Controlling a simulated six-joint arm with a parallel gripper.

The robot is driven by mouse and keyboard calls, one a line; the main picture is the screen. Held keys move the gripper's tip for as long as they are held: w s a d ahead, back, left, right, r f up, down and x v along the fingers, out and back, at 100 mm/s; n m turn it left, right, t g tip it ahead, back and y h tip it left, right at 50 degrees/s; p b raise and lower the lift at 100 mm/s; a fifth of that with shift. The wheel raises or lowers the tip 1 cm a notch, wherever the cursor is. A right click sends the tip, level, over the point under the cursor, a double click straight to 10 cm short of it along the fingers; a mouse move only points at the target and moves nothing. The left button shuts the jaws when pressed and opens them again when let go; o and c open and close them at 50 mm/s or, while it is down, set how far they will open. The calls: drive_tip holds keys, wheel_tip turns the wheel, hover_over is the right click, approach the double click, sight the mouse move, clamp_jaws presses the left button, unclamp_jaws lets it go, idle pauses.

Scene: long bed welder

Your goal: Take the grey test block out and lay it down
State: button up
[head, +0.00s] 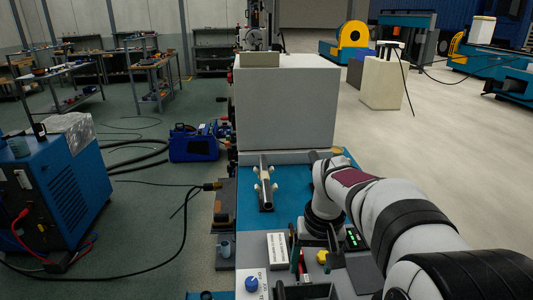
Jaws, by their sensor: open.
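I cannot pick out the grey test block with certainty. My gripper (313,244) points down over the cluttered near end of the blue bed (285,195). Its dark fingers look spread apart, with nothing clearly held between them. Below and around it are a yellow knob (322,257), a thin red item (301,266) and dark upright parts. My wrist and fingers hide part of this area, so contact with anything there cannot be told.
A white labelled box (278,250) and a blue knob (252,284) stand left of the gripper. A metal rod fixture (265,188) sits further back on the bed. A large grey housing (287,105) closes the far end. Bare blue bed lies between.

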drive_tip(key=s+a+r+m, duration=0.1)
drive_tip(key=s+a, duration=0.1)
drive_tip(key=s, duration=0.5)
drive_tip(key=s+a+m+g, duration=0.1)
drive_tip(key=s+a, duration=0.1)
drive_tip(key=s, duration=0.6)
drive_tip(key=shift+s+r+y, duration=0.2)
drive_tip(key=shift+r+y, duration=0.1)
drive_tip(key=shift+r, duration=0.1)
drive_tip(key=s+a+f+m, duration=0.1)
drive_tip(key=s+f+m, duration=0.1)
drive_tip(key=s, duration=0.8)
drive_tip(key=shift+s+a+f+g+y, duration=0.2)
drive_tip(key=shift+a+f+g+y, duration=0.1)
drive_tip(key=shift+a+y, duration=0.1)
drive_tip(key=w+d+r+n, duration=0.15)
drive_tip(key=w+r, duration=0.25)
drive_tip(key=w, duration=0.6)
drive_tip(key=n+h, duration=0.2)
drive_tip(key=n, duration=0.2)
hover_over(308, 281)
wheel_tip(308, 281, down, 6)
wheel_tip(308, 281, down, 15)
drive_tip(key=shift+a+r, duration=0.1)
clamp_jaws()
